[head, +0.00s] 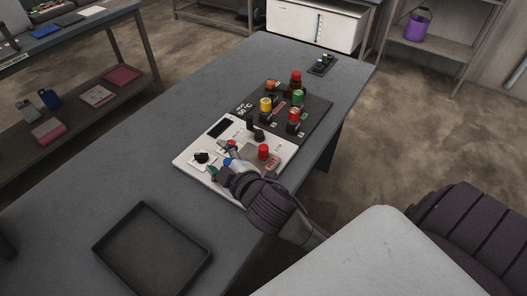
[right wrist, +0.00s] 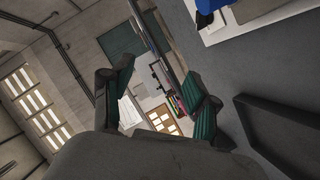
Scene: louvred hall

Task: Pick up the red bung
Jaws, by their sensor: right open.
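Several red-topped things stand on the table, and I cannot tell for sure which is the bung. One red cap (head: 296,76) tops a dark brown bottle (head: 296,87) at the far end of the dark panel. A red knob (head: 263,151) stands on the white panel (head: 201,176), and a red-topped piece (head: 294,114) stands on the dark panel (head: 318,104). My right gripper (head: 228,153) is over the white panel, left of the red knob. In the right wrist view its fingers (right wrist: 160,98) are apart with nothing between them. My left gripper is out of view.
A black tray (head: 152,249) lies on the grey table (head: 120,185) at the near left. Yellow and green tops stand close to the red ones. The table's left side is clear.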

